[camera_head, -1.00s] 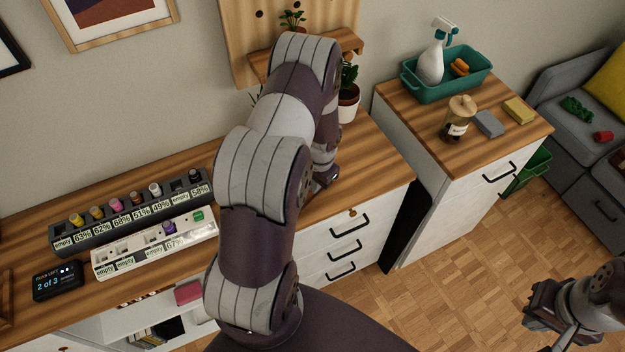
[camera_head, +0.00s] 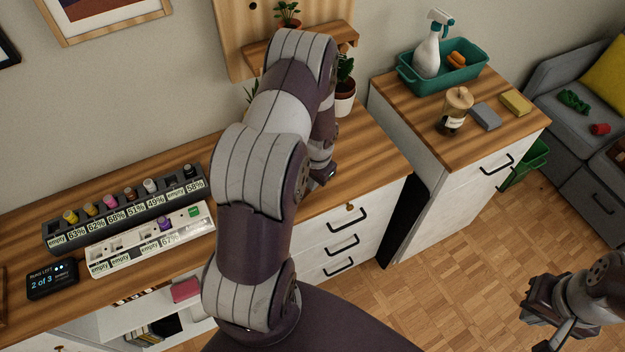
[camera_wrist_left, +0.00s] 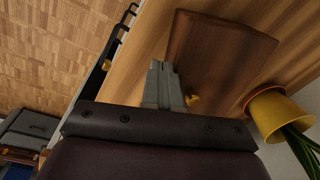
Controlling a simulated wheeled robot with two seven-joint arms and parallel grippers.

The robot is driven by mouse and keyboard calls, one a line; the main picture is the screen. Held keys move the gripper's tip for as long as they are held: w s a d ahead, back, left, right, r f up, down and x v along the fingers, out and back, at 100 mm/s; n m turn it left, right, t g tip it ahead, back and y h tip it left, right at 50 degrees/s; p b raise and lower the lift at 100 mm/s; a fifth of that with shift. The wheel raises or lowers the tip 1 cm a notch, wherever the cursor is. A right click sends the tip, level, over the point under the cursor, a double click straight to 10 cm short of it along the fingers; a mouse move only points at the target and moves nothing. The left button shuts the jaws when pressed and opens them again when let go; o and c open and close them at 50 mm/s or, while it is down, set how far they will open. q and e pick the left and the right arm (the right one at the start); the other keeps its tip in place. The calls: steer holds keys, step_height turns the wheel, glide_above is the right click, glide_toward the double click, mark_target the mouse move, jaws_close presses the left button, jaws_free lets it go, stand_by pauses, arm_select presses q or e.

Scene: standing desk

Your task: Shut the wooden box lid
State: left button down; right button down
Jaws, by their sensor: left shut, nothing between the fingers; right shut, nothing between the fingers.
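A dark brown wooden box (camera_wrist_left: 222,52) shows in the left wrist view on the desk top, just beyond my left gripper's fingers. I see a flat brown face and a paler edge; I cannot tell from this how far its lid stands open. A small brass knob (camera_wrist_left: 193,100) shows beside the fingertips. My left gripper (camera_wrist_left: 163,72) is shut and empty, close to the box; I cannot tell whether it touches. In the head view my left gripper (camera_head: 326,176) is low over the desk, and my arm hides the box. My right gripper (camera_head: 537,300) is shut and empty, above the floor at the right.
A yellow pot (camera_wrist_left: 280,112) with a plant stands near the box. The bottle racks (camera_head: 125,208) and a small display (camera_head: 52,279) are on the desk's left part. A side cabinet (camera_head: 450,135) with a teal tray (camera_head: 415,85) stands to the right, across a dark gap.

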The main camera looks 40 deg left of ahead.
arm_select(q)
steer(key=d+r+b, duration=0.2)
steer(key=d+r, duration=0.3)
steer(key=d, duration=0.6)
steer(key=shift+s+d, duration=0.2)
steer(key=shift+s, duration=0.2)
steer(key=shift+s, duration=0.1)
steer(key=s+d+r+t+h, duration=0.1)
steer(key=s+d+r, duration=0.2)
steer(key=s+r, duration=0.7)
step_height(320, 180, up, 3)
steer(key=shift+d+r+n, duration=0.15)
steer(key=shift+d+n, duration=0.1)
steer(key=shift+n, duration=0.05)
